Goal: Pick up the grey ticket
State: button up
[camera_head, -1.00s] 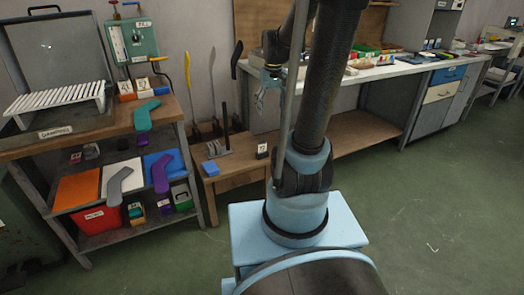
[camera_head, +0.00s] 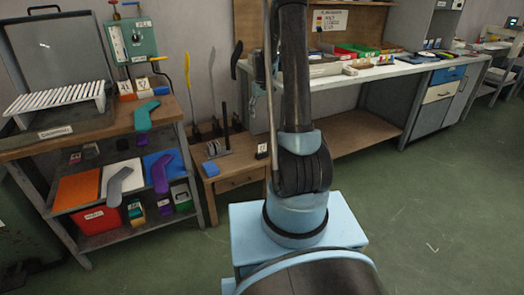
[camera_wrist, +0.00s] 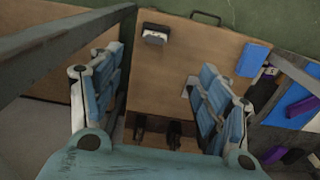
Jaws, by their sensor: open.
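I cannot pick out the grey ticket with certainty in either view. A small dark block with a white numbered label (camera_head: 262,151) stands at the right end of the low wooden bench; it also shows in the wrist view (camera_wrist: 155,33), beyond my fingers. My gripper (camera_wrist: 160,62) is open over the bench, with nothing between its fingers. In the head view it is mostly hidden behind my arm. A small pale patch (camera_wrist: 186,92) shows beside the right finger, partly covered by it.
A shelf unit (camera_head: 105,228) with coloured boards and bins stands left. A long white worktable (camera_head: 400,72) stands behind right. Green floor is clear at right.

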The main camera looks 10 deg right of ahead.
jog(key=w+f, duration=0.2)
send_over(262, 143)
jog(key=w, duration=0.1)
notch_tip(262, 143, down, 12)
jog(key=shift+w+a+f, duration=0.1)
jog(key=shift+w, duration=0.05)
jog(key=shift+d+f, duration=0.15)
jog(key=shift+f, duration=1.25)
jog(key=shift+d+f, duration=0.1)
jog(key=shift+f, duration=1.3)
jog(key=c, duration=1.2)
